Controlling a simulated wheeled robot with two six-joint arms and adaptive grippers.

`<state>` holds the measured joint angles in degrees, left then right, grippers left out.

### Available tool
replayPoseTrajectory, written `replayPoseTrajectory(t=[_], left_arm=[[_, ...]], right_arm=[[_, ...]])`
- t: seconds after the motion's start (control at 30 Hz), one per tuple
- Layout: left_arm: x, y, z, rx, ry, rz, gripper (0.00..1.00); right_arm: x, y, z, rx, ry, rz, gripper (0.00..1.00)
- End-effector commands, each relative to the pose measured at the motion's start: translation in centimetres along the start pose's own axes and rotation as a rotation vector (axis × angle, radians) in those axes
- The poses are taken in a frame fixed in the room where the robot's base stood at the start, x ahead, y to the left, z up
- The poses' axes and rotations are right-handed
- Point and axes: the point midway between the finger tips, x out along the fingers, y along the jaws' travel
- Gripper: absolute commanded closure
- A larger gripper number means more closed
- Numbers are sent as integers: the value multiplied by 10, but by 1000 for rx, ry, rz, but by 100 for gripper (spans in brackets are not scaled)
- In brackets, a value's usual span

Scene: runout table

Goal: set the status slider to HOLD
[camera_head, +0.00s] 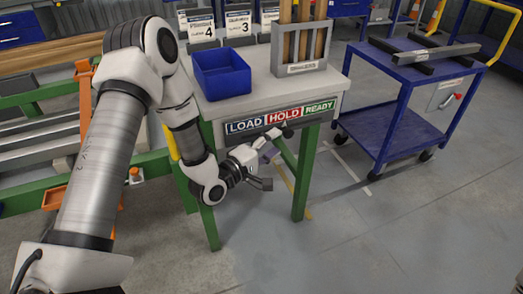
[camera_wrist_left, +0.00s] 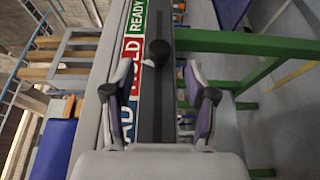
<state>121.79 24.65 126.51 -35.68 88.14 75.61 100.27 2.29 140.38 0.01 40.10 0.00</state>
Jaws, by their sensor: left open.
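The status slider's black knob (camera_head: 287,132) sits on the rail below the label strip on the table front. In the head view it is under the right part of the red HOLD label (camera_head: 283,115), between the LOAD label (camera_head: 245,126) and the READY label (camera_head: 319,107). In the left wrist view the knob (camera_wrist_left: 155,53) stands out from the dark rail (camera_wrist_left: 153,100), beside HOLD near READY. My left gripper (camera_head: 272,145) is at the table front near the knob. In the left wrist view its open fingers (camera_wrist_left: 160,78) straddle the rail; contact with the knob cannot be told.
A blue bin (camera_head: 221,75) and a grey holder (camera_head: 299,65) with upright wooden pieces stand on the table. A green table leg (camera_head: 306,172) is beside my left gripper. A blue cart (camera_head: 400,130) stands to the right. The floor in front is clear.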

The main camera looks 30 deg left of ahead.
Motion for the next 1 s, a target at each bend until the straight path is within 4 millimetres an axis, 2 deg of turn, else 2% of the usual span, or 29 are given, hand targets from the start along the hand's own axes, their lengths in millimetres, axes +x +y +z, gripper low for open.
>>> replayPoseTrajectory(t=[0.03, 0.13, 0.3, 0.8, 0.9, 0.97, 1.0], left_arm=[[-14, 0, -1, -8, 5, 0, 44], [-36, 0, -1, -7, 5, 2, 44], [-55, 0, 0, -2, 1, 2, 44], [-56, 0, 0, 0, 0, 0, 44], [-59, -15, 7, 1, -16, -34, 44], [-61, -35, 24, 13, -61, -84, 44], [-64, -53, 41, 23, -97, -136, 44]], right_arm=[[0, 0, 0, 0, 0, 0, 60], [0, 0, 0, 0, 0, 0, 60], [0, 0, 0, 0, 0, 0, 60], [0, 0, 0, 0, 0, 0, 60], [0, 0, 0, 0, 0, 0, 60], [0, 0, 0, 0, 0, 0, 60], [0, 0, 0, 0, 0, 0, 60]])
